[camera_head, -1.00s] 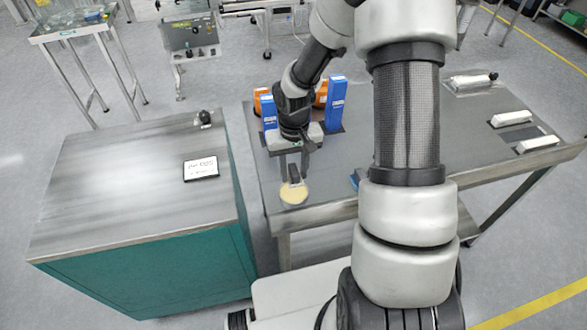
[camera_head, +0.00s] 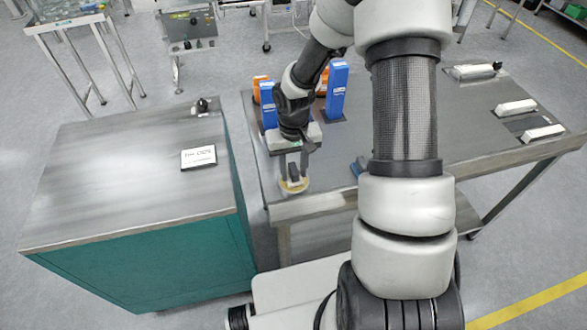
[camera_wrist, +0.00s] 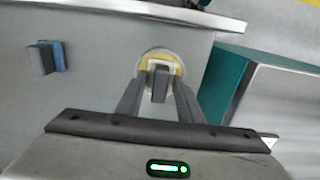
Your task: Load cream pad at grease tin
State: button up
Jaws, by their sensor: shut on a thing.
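The grease tin (camera_head: 295,190) is a round, shallow tin with a pale rim and yellow grease, near the front left edge of the grey table. It also shows in the wrist view (camera_wrist: 161,51), just beyond my fingers. My gripper (camera_head: 292,172) points down over the tin and is shut on the dark grip of the cream pad (camera_wrist: 160,82). The pad's pale base shows around the grip, over the tin's yellow middle. The pad hides part of the grease. I cannot tell whether the pad touches it.
A blue block with a dark grip (camera_wrist: 45,57) lies left in the wrist view. Blue boxes (camera_head: 337,90) and orange items stand behind my gripper. White bars (camera_head: 515,108) lie at the table's right. A teal cabinet (camera_head: 130,160) with a white card (camera_head: 198,157) stands left, across a gap.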

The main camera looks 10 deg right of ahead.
aim_at(293, 168)
jog(key=shift+f+b, duration=0.55)
jog(key=shift+f, duration=0.05)
dwell(1.7)
jog(key=shift+r+p, duration=2.45)
jog(key=shift+r, duration=1.1)
